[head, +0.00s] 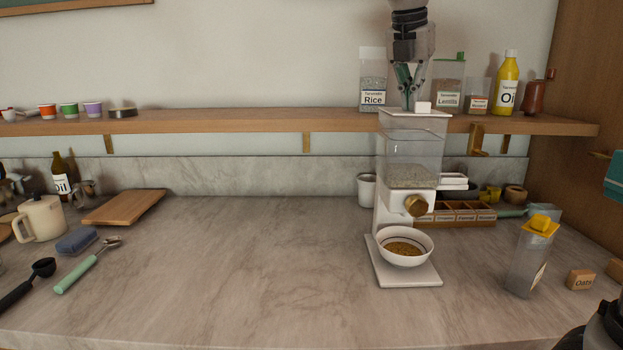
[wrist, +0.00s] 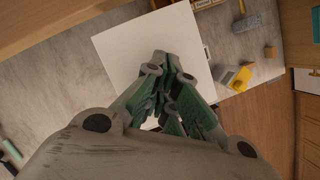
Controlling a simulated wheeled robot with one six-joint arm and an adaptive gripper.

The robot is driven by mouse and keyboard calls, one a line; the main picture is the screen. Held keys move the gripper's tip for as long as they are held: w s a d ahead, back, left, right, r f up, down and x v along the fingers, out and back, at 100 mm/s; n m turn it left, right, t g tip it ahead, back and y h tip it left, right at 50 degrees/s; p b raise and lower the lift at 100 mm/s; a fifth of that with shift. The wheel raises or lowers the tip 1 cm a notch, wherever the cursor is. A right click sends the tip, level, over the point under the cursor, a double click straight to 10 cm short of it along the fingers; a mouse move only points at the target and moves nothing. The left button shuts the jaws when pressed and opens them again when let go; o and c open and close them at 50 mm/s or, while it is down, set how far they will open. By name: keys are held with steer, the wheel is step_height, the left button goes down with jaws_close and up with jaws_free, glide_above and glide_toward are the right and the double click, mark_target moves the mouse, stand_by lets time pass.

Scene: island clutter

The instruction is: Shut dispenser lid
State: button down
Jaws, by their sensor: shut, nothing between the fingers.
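The dispenser (head: 381,190) stands at the right of centre on the counter, with a clear hopper (head: 413,150) holding grain and a brass knob (head: 415,205). Its white lid (head: 395,115) lies roughly flat across the top of the hopper, with a small white handle (head: 423,107) on it. I cannot tell whether it is fully seated. My gripper (head: 408,104) points down just above the lid, shut and empty. I cannot tell whether its tips touch the lid. In the wrist view the lid (wrist: 120,55) is a white square beneath the fingers, which hide part of it.
A bowl of grain (head: 405,260) sits on the dispenser's base. A shelf (head: 240,122) runs behind, with a rice container (head: 372,80) and an oil bottle (head: 507,85) near my gripper. A yellow-topped container (head: 525,265) stands at right. The middle counter is clear.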

steer(key=shift+r, duration=2.5)
